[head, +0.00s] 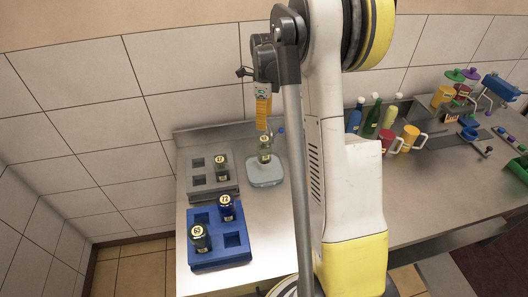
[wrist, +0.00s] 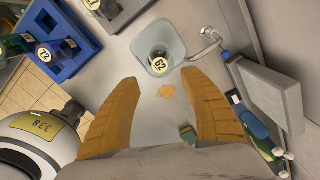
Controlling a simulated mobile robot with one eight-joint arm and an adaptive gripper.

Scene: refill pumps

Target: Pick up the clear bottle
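A clear-looking bottle (head: 265,146) with a round numbered label stands upright on a pale grey square tray (head: 266,176). In the wrist view the bottle (wrist: 159,58) is seen from above, inside the tray's rim (wrist: 179,44). My gripper (head: 264,127) has orange-yellow fingers and hangs pointing down above the bottle in the head view. In the wrist view my gripper (wrist: 160,80) has its fingers wide apart with nothing between them. The bottle lies just beyond the fingertips, apart from them.
A grey crate (head: 200,178) holds a dark bottle (head: 222,168). A blue crate (head: 222,257) holds two dark bottles (head: 199,238). A metal spout (wrist: 207,45) is close beside the tray. Colored bottles (head: 373,118) and mugs (head: 410,137) stand further right.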

